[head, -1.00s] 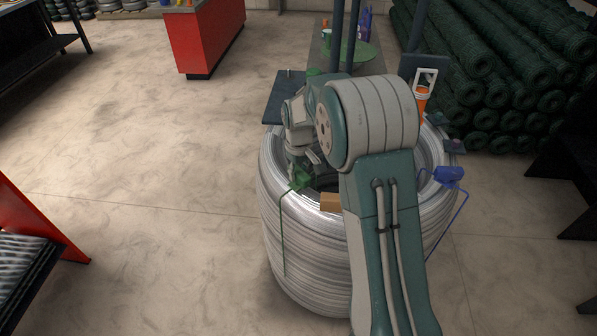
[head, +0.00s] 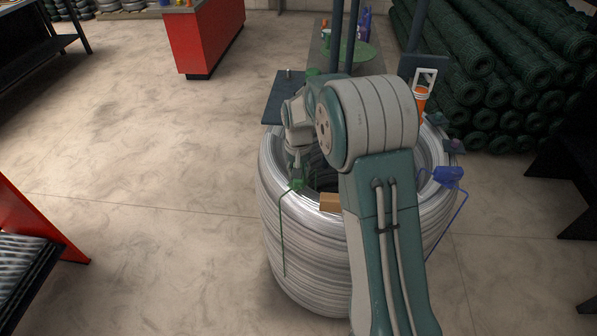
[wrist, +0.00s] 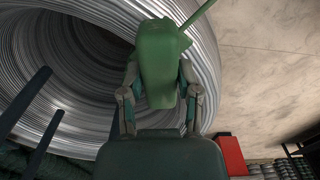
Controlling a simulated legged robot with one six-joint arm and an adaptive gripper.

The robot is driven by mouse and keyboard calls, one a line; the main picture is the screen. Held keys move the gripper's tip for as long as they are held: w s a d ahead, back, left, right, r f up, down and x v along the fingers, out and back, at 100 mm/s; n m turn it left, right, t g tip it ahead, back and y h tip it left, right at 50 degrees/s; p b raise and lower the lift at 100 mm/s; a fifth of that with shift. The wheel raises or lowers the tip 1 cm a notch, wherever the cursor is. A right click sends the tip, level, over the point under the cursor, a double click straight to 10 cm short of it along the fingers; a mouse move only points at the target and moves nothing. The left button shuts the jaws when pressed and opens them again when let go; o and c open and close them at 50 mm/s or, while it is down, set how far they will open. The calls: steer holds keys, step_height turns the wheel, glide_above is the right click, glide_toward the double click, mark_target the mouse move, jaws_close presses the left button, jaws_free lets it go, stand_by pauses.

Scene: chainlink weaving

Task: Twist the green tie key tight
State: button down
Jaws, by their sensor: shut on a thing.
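The green tie key (wrist: 163,55) fills the middle of the wrist view, between the two fingers of my gripper (wrist: 163,90). My gripper is shut on it. In the head view the green tie key (head: 297,184) sits at the left inner rim of the wire coil (head: 310,255), and a thin green strap hangs from it down the coil's outside. My gripper (head: 296,176) points down onto it there. My arm hides part of the coil's right side and its hollow.
A blue tie key (head: 448,175) with its strap is on the coil's right rim. A tan block (head: 330,202) lies at the front rim. An orange container (head: 422,98) stands behind. Dark green mesh rolls (head: 500,80) are stacked at the back right. The floor at left is clear.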

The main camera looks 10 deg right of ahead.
steer(key=shift+s+f, duration=0.1)
steer(key=shift+f, duration=0.1)
steer(key=shift+c, duration=1.6)
jaws_free()
steer(key=shift+a, duration=0.1)
steer(key=shift+r, duration=0.1)
steer(key=shift+r, duration=0.1)
step_height(320, 180, up, 12)
